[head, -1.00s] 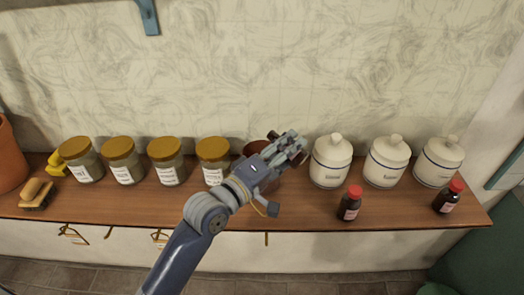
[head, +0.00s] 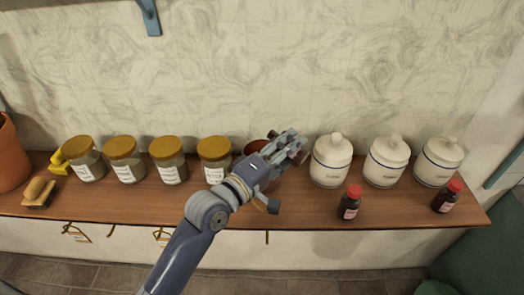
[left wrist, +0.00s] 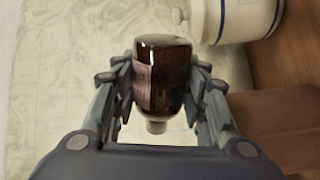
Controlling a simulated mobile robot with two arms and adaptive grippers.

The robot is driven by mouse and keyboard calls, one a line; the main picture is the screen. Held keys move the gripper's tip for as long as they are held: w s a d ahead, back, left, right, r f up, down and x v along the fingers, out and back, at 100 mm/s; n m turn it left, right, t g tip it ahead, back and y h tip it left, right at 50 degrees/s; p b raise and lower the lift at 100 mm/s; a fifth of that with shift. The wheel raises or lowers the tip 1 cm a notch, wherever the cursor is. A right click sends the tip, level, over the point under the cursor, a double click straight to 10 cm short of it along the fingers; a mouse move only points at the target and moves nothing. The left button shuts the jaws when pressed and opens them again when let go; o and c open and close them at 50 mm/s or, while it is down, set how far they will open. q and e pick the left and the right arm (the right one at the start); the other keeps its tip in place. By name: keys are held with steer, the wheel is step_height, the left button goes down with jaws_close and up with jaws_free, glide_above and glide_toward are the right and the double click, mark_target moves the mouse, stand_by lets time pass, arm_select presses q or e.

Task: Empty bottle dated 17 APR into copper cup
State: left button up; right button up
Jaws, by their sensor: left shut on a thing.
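My left gripper (head: 294,146) is shut on a brown glass bottle, over the shelf between the jars and the canisters. In the left wrist view the bottle (left wrist: 162,75) sits between both fingers, its neck toward the bottom of the picture and no red cap visible. Its label is turned aside and its date cannot be read. The reddish copper cup (head: 256,146) stands behind my gripper, mostly hidden. Whether the bottle's mouth is over the cup, and whether liquid is flowing, I cannot tell. My right gripper is out of view.
Two red-capped bottles (head: 350,203) (head: 447,197) stand near the shelf's front edge. Several white canisters (head: 331,161) are to the right, one close to my gripper. Several gold-lidded jars (head: 214,160), a brush (head: 39,192) and a terracotta pot (head: 12,160) are to the left.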

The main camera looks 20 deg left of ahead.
arm_select(q)
steer(key=shift+r+n+p, duration=0.55)
steer(key=shift+n+p, duration=0.25)
steer(key=shift+p, duration=0.4)
stand_by(0.5)
steer(key=shift+a+r+n+p, duration=0.1)
steer(key=shift+r+n+p, duration=0.4)
steer(key=shift+n+p, duration=0.4)
stand_by(0.4)
stand_by(0.5)
steer(key=shift+w+a+r+n, duration=0.1)
steer(key=shift+r+n, duration=0.2)
steer(key=shift+n, duration=0.5)
steer(key=shift+a+r+n, duration=0.15)
steer(key=shift+r+n, duration=0.15)
steer(key=shift+n, duration=0.3)
